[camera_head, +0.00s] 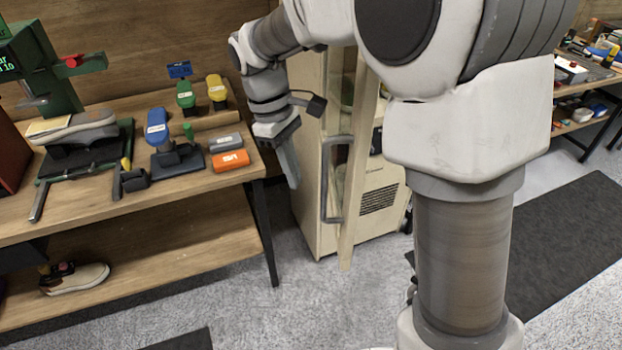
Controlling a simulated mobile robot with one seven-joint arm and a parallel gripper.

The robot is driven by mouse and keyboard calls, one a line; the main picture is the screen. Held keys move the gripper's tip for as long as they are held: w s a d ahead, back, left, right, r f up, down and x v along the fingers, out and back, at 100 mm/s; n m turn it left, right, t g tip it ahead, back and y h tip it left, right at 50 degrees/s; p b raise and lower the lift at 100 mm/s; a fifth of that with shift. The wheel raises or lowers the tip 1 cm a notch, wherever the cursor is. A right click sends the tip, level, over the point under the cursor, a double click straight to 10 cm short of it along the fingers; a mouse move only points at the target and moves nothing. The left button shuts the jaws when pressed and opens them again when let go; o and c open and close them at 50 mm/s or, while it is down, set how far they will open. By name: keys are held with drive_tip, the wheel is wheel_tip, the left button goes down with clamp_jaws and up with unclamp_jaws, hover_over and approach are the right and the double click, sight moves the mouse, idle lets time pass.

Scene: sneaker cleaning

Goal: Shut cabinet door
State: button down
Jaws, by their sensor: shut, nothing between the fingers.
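The cream cabinet (308,150) stands on the floor to the right of the wooden bench. Its door (352,205) stands partly open and is seen nearly edge-on, with a grey bar handle (327,180) on it. My arm hides the top of the cabinet and of the door. My gripper (293,184) points down in front of the cabinet's left side, left of the door handle. It is shut and empty, with a visible gap between it and the handle in the picture. I cannot tell how far apart they are in depth.
The wooden bench (200,192) at the left holds a grey shoe (75,128) on a stand, bottles and brushes. Another shoe (75,279) is on its lower shelf. A dark mat (570,245) lies on the floor at right. Grey floor in front of the cabinet is clear.

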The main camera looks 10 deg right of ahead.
drive_tip(key=shift+s+d+r, duration=0.1)
drive_tip(key=shift+s+d, duration=0.5)
drive_tip(key=shift+d, duration=0.2)
drive_tip(key=shift+s+d+r, duration=0.1)
drive_tip(key=shift+s+d, duration=0.45)
drive_tip(key=shift+d, duration=0.25)
